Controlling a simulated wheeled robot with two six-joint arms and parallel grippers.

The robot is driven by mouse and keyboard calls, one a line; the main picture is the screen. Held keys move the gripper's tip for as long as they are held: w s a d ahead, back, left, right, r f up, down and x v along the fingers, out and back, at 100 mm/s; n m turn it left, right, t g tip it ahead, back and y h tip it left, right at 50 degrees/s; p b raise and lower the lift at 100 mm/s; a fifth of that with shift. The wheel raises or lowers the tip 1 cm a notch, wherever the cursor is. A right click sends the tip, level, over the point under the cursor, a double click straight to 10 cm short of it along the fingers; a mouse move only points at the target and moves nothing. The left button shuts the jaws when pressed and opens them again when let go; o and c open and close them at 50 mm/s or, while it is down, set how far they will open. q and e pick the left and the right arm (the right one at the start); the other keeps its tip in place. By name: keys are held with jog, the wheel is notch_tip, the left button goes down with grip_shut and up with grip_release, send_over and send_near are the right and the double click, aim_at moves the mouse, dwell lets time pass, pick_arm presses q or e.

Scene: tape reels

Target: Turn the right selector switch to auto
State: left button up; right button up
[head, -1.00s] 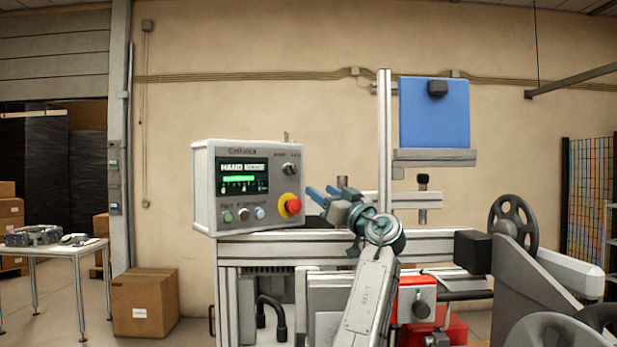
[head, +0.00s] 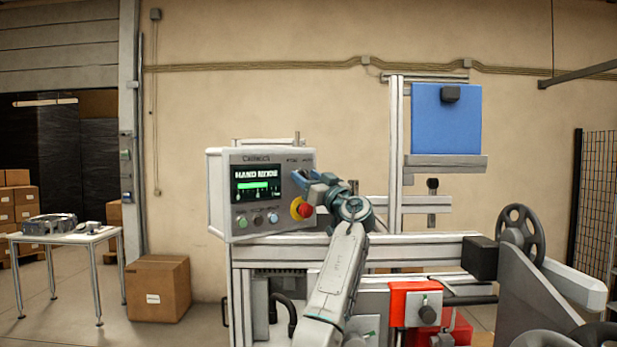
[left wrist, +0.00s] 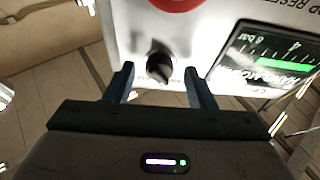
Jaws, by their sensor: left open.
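The white control box (head: 216,195) stands on the frame, its panel holding a display reading HAND MODE (head: 257,182). The black selector switch (left wrist: 160,68) sits at the panel's upper right, near the red button (head: 304,210). In the head view my gripper hides the switch. My left gripper (head: 300,180) is open in front of the panel's right part. In the left wrist view the switch shows between the two blue fingertips, with a gap on each side. I cannot tell whether the fingers reach its depth. My right gripper is not in view.
The red button on its yellow collar is just below my left fingers. Small buttons (head: 258,220) line the panel's lower edge. A red box with a knob (head: 411,303), a handwheel (head: 521,235) and a blue plate (head: 446,118) are to the right.

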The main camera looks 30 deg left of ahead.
pick_arm(q)
jog(key=shift+c, duration=0.6)
jog(key=shift+w+f, duration=0.1)
jog(key=c, duration=0.8)
jog(key=shift+c, duration=0.2)
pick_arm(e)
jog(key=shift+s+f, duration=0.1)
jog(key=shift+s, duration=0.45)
